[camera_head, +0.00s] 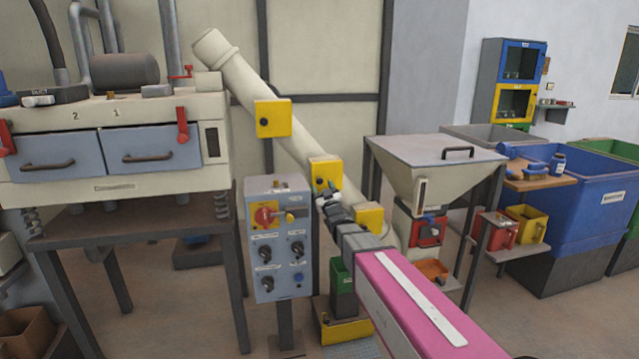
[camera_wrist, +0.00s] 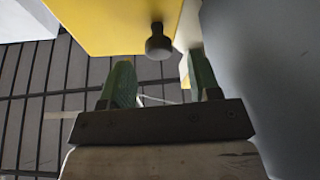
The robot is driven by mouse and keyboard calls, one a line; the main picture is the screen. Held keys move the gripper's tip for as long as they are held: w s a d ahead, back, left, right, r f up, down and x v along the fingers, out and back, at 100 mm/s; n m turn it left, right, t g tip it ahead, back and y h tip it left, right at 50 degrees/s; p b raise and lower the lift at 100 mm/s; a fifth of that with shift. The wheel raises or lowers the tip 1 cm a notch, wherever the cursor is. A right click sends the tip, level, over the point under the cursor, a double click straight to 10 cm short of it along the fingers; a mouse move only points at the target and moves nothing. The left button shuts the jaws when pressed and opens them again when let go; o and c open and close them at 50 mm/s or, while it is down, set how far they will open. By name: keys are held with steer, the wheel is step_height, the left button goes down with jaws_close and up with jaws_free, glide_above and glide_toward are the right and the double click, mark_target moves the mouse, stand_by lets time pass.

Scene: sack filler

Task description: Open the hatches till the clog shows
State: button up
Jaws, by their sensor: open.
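A pale tube (camera_head: 244,83) slopes down to the right and carries yellow hatches with dark knobs. The upper hatch (camera_head: 273,118) faces me; I cannot tell whether it is ajar. The middle hatch (camera_head: 325,168) is just above my gripper (camera_head: 322,196), and the lower yellow hatch (camera_head: 369,219) is partly behind my arm. In the wrist view, a yellow hatch (camera_wrist: 110,24) with a dark round knob (camera_wrist: 158,42) is just beyond my gripper (camera_wrist: 160,80). The green fingers are apart, with nothing between them. No clog is visible.
A grey control box (camera_head: 280,240) with a red-and-yellow switch stands left of my gripper, close to it. A hopper (camera_head: 435,165) stands to the right. A machine with blue-grey drawers (camera_head: 150,148) is at left. Blue bins (camera_head: 580,200) stand at far right.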

mark_target(321, 182)
steer(key=x, duration=0.4)
steer(key=shift+w, duration=0.1)
steer(key=shift+c, duration=0.4)
jaws_close()
steer(key=shift+d, duration=0.15)
